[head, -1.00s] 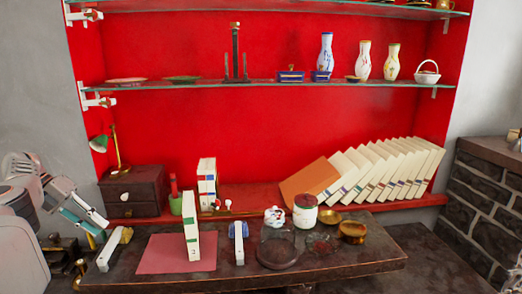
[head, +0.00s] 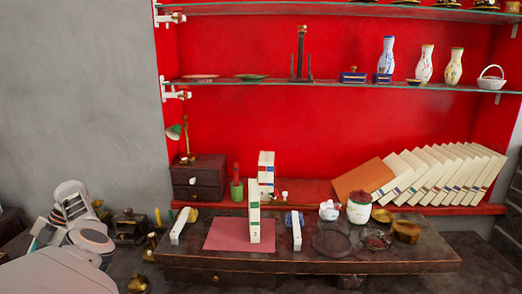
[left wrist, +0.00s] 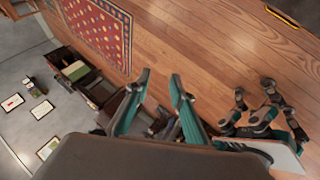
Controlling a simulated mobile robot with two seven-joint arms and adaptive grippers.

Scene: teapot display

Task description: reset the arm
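My left arm (head: 85,245) is folded at the lower left of the head view, beside the left end of the dark table (head: 400,257). Its gripper cannot be made out in that view. In the left wrist view my left gripper (left wrist: 160,76) shows two teal and dark fingers spread apart, with nothing held between them. It hangs in the air over a wooden floor (left wrist: 210,45). My right gripper cannot be made out in either view.
The table holds a pink mat (head: 225,235), an upright white book (head: 254,215), a glass dish (head: 331,240) and a lidded jar (head: 359,208). Slanted books (head: 440,178) lean on the red shelf. The wrist view shows a patterned rug (left wrist: 98,35) and dark furniture (left wrist: 80,75).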

